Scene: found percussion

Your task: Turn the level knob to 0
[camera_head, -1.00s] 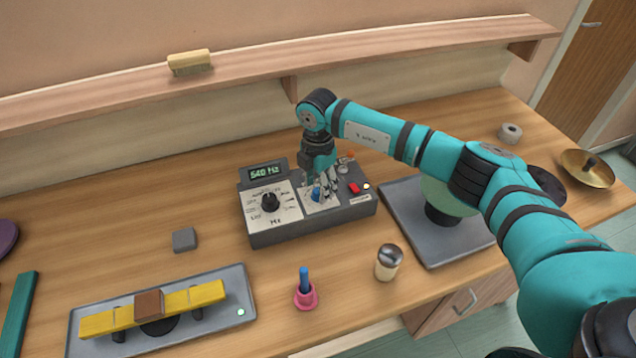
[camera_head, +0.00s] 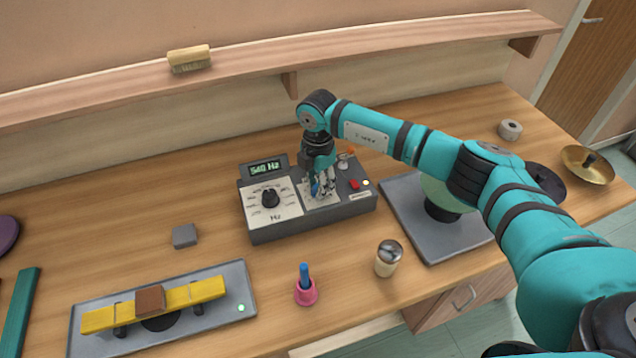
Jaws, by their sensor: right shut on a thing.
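The grey tone box (camera_head: 310,221) stands on the bench. Its display (camera_head: 265,169) reads 540 Hz. A black Hz knob (camera_head: 270,197) sits on the white dial plate at its left. The blue level knob (camera_head: 315,187) sits on the right plate, mostly hidden behind my fingers; its pointer and scale cannot be read. My right gripper (camera_head: 322,188) points down over this knob and is shut on it. My left gripper is not in view.
A red switch (camera_head: 354,184) with a small light is just right of my gripper. A shaker (camera_head: 389,259), a pink holder (camera_head: 305,291) and a grey block (camera_head: 185,236) stand in front and left. A grey tray (camera_head: 407,218) is at the right. The shelf (camera_head: 250,57) runs behind.

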